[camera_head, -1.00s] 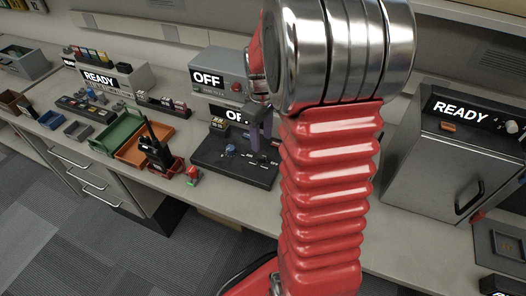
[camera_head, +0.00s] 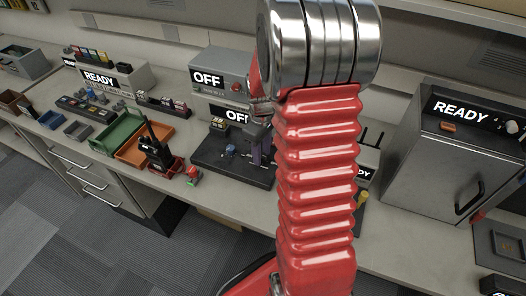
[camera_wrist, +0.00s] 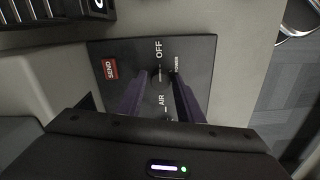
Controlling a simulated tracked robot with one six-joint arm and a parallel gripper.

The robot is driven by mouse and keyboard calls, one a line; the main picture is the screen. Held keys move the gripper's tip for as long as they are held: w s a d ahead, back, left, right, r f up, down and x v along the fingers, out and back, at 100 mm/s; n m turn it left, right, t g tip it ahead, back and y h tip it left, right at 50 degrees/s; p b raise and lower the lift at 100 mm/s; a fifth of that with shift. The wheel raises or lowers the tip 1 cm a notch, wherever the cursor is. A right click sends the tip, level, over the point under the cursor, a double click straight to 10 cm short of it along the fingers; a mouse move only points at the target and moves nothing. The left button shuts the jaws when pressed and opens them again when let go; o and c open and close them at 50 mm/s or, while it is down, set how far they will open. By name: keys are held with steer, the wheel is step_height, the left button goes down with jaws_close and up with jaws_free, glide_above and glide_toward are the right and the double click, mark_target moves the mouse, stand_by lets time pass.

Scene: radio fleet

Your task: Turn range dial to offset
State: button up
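A dark control panel (camera_head: 215,162) lies flat on the bench in the head view, with a blue knob (camera_head: 230,150) on it. In the wrist view the panel (camera_wrist: 105,50) carries a round dark dial (camera_wrist: 160,76), a red SEND label (camera_wrist: 111,69) and the words OFF, POWER and AIR. I cannot read a range label. My gripper (camera_wrist: 161,80) has its purple fingers either side of this dial, seemingly with small gaps. In the head view my gripper (camera_head: 256,158) points down over the panel's right part. My arm hides some of the bench behind it.
A grey box marked OFF (camera_head: 218,72) stands behind the panel. A black handheld radio (camera_head: 157,150) stands left of it by an orange tray (camera_head: 132,152) and a green tray (camera_head: 117,132). A dark cabinet marked READY (camera_head: 440,155) stands at the right.

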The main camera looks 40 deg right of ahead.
steer(key=c, duration=0.7)
steer(key=shift+d, duration=0.15)
steer(key=shift+c, duration=0.5)
